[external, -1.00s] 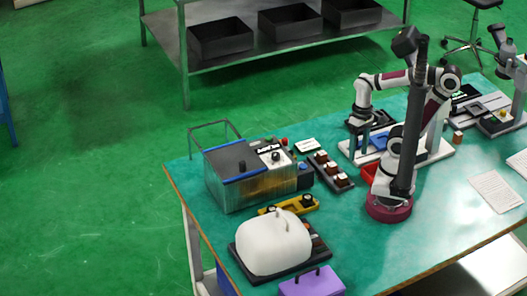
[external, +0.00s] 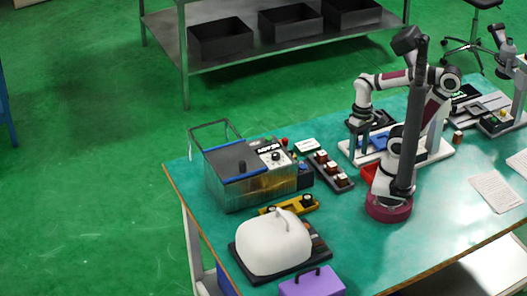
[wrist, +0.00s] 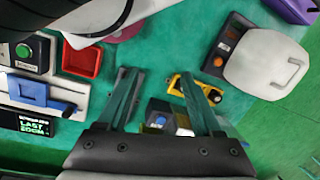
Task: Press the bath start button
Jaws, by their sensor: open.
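The bath (external: 250,187) is a glass-sided tank with a dark top at the left of the table. Red and green buttons (external: 284,141) show at its back right corner. A blue button (external: 304,166) sits on a dark box at its right side. In the wrist view, a blue button (wrist: 160,119) on a grey box shows between my fingers. I cannot tell which button is the bath start. My gripper (wrist: 158,73) is open and empty, its fingers apart. In the external view my gripper (external: 367,138) hangs near the white plate, well right of the bath.
A rack of several small blocks (external: 330,171) stands between the bath and my arm. A yellow fixture (external: 290,206), white cover (external: 273,243) and purple box (external: 313,284) stand in front.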

